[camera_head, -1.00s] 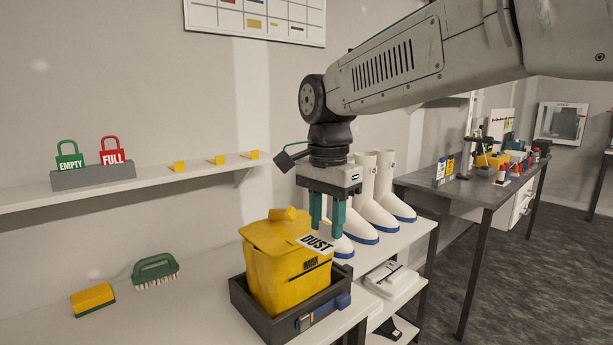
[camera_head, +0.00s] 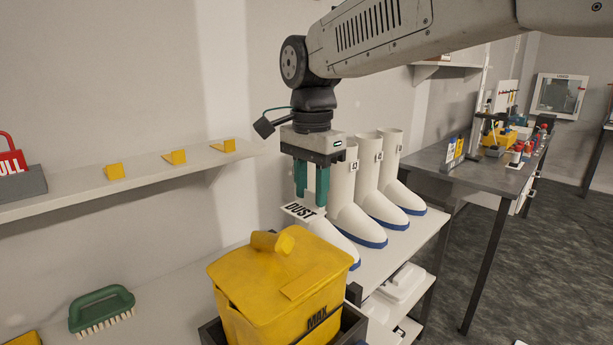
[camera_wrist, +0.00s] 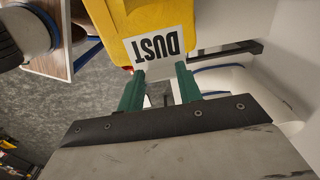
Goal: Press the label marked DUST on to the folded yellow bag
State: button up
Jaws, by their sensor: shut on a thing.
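The DUST label (camera_head: 299,210) is a white card with black letters. My gripper (camera_head: 311,203) is shut on the label's edge, with the teal fingers pointing down; the label also shows in the wrist view (camera_wrist: 160,47), beyond the fingertips (camera_wrist: 160,82). The folded yellow bag (camera_head: 275,280) stands in a dark tray (camera_head: 352,322), with a folded top and MAX printed on its front. In the head view the label appears above and behind the bag's right top edge. It looks apart from the bag, though the wrist view overlaps them.
White boots (camera_head: 350,210) with blue soles stand close behind and right of my gripper. A green brush (camera_head: 101,308) lies on the bench at left. A wall shelf (camera_head: 130,185) holds yellow clips (camera_head: 175,157). A grey side bench stands at right.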

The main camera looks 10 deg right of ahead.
aim_at(310, 206)
jog(key=shift+w, duration=0.1)
jog(key=shift+a, duration=0.2)
jog(key=shift+f, duration=3)
jog(key=shift+f, duration=0.5)
jog(key=o, duration=1)
